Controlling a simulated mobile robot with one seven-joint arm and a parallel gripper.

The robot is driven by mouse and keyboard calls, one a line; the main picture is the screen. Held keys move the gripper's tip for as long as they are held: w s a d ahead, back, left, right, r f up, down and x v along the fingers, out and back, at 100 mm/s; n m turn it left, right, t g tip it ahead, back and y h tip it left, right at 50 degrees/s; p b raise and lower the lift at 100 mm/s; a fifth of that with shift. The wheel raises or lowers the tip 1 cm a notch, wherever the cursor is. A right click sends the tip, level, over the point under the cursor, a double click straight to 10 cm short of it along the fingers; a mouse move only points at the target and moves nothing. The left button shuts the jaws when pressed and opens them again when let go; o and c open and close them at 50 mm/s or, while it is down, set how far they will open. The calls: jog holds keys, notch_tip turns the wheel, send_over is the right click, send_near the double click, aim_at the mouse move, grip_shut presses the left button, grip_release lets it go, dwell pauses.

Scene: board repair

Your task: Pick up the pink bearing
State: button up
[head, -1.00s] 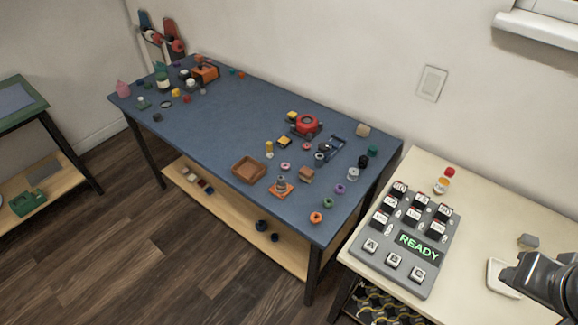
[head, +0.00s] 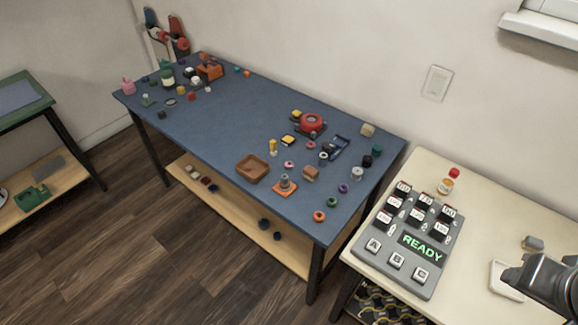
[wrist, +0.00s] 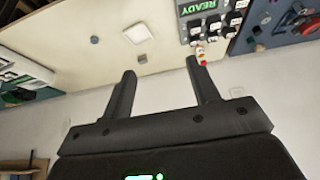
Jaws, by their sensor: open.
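A small pink ring (head: 289,165), which looks like the pink bearing, lies on the blue workbench (head: 215,125) in the head view. It sits just right of the yellow upright piece and above the orange-based stacked piece. My gripper (wrist: 161,68) shows in the wrist view with its two black fingers apart and nothing between them. In the head view my dark arm end enters at the lower right, over the cream table and far from the ring. I cannot make out the pink ring in the wrist view.
A brown tray (head: 253,168), a red round device (head: 312,122) and several small rings stand near the pink ring. The cream table (head: 480,220) holds a grey keypad panel (head: 405,240) reading READY and a white dish (head: 506,280). The workbench's middle is largely clear.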

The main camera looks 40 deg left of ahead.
jog(key=w+a+r+n+g+y, duration=0.1)
jog(key=w+a+r+n, duration=0.2)
jog(key=w+a, duration=0.95)
jog(key=w+a+f+n, duration=0.2)
jog(key=w+a+f, duration=0.2)
jog(key=w+a, duration=0.85)
jog(key=n+g+y, duration=0.1)
jog(key=n+g, duration=0.1)
jog(key=n, duration=0.2)
send_over(289, 164)
jog(key=s+d, duration=0.2)
jog(key=f, duration=2.6)
jog(key=shift+w+a+f, duration=0.1)
jog(key=shift+a+f, duration=0.1)
jog(key=shift+f, duration=0.2)
jog(key=shift+x, duration=3.1)
jog(key=shift+c, duration=0.5)
